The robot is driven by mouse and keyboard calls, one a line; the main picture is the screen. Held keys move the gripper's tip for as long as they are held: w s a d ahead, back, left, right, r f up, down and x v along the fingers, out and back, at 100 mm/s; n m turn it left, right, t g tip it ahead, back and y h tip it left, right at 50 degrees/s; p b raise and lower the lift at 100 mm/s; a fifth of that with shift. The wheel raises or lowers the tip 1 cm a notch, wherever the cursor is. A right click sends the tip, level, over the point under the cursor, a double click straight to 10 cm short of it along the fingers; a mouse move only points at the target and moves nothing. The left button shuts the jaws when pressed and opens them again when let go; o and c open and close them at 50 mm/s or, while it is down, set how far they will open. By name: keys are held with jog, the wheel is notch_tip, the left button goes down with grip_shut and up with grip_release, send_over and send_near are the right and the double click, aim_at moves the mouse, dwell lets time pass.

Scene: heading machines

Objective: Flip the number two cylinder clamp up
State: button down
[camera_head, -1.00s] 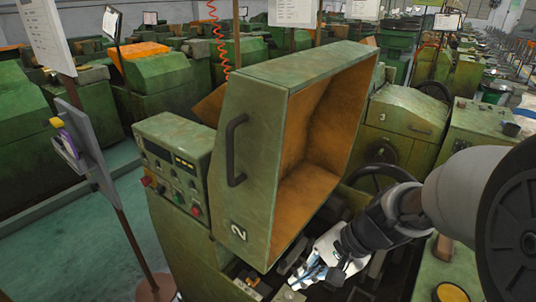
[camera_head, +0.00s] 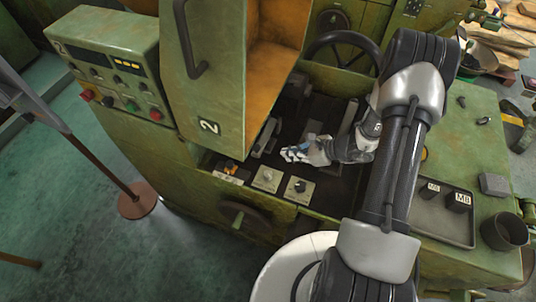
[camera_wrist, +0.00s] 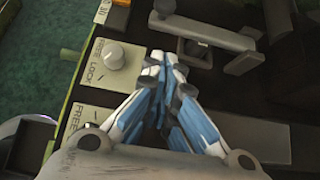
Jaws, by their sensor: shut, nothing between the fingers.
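The green machine marked 2 (camera_head: 209,127) has its orange-lined cover raised. A grey bar-like lever (camera_wrist: 205,28), which looks like the cylinder clamp, lies across the far part of the wrist view; it also shows under the cover's edge in the head view (camera_head: 265,137). I cannot tell its tilt for certain. My gripper (camera_wrist: 163,62) is shut and empty, its blue-and-white fingers together, just short of the lever in the wrist picture. In the head view my gripper (camera_head: 287,153) is inside the machine bay, right of the lever. Contact with the lever is not visible.
Knob plates marked FREE LOCK lie along the bay's near edge; one pale knob (camera_wrist: 114,57) is left of my fingers, and a dark knob (camera_head: 299,187) is near the front. A handwheel (camera_head: 343,50) stands behind. A tray (camera_head: 440,222) with dark MB-marked cylinders is at right.

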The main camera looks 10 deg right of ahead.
aim_at(269, 162)
jog(key=shift+f, duration=0.2)
jog(key=shift+w+a+f, duration=0.15)
jog(key=shift+a+f, duration=0.1)
jog(key=b+x, duration=0.2)
jog(key=x, duration=0.7)
jog(key=shift+w, duration=0.1)
jog(key=shift+r, duration=0.2)
